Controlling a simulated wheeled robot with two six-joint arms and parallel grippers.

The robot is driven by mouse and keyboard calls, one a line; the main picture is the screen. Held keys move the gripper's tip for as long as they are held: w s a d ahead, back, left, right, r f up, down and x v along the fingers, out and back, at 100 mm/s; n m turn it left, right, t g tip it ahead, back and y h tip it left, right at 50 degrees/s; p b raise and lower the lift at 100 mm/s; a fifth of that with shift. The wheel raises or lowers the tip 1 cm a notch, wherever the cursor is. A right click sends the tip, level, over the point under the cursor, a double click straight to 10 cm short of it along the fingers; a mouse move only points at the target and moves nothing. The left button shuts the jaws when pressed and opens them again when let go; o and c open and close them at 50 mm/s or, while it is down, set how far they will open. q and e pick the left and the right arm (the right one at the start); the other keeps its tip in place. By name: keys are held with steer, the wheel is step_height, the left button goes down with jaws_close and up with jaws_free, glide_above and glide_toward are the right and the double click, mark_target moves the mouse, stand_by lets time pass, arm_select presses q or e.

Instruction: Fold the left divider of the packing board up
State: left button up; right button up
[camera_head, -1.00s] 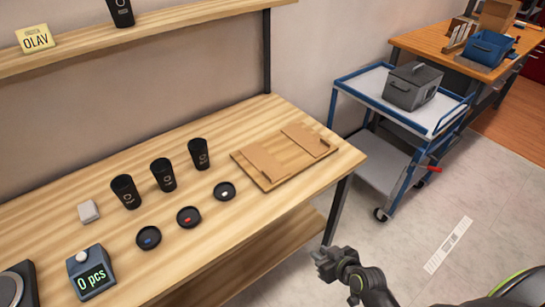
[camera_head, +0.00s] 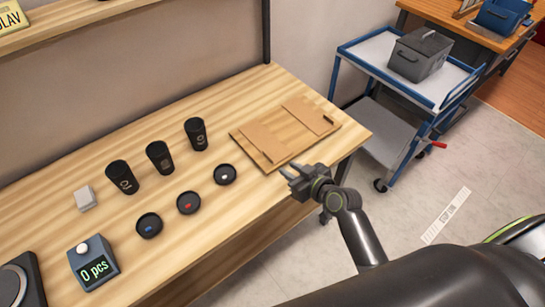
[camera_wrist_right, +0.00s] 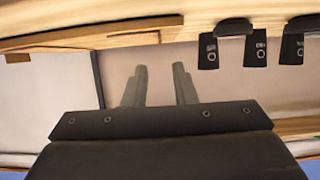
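The packing board (camera_head: 285,150) lies flat near the right end of the wooden workbench. Its left divider (camera_head: 265,141) is a tan panel that looks flat, and a second tan panel (camera_head: 308,114) lies to its right, also flat. My right gripper (camera_head: 289,172) is at the board's near edge, with its fingers pointing left. I cannot tell whether it touches the board. In the right wrist view its two fingers (camera_wrist_right: 160,85) are apart with nothing between them. The board's edge (camera_wrist_right: 100,35) shows at the upper left there. My left gripper is not in view.
Black cups (camera_head: 159,157) stand left of the board, with lids (camera_head: 189,202) in front of them. A counter device (camera_head: 93,263) reading "0 pcs" sits at the near left. A blue cart (camera_head: 400,70) with a grey box (camera_head: 419,54) stands to the right of the bench.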

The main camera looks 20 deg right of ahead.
mark_target(270, 157)
steer(key=x, duration=0.9)
steer(key=shift+w+a, duration=0.1)
steer(key=shift+w, duration=0.05)
steer(key=shift+c, duration=0.4)
jaws_close()
stand_by(0.9)
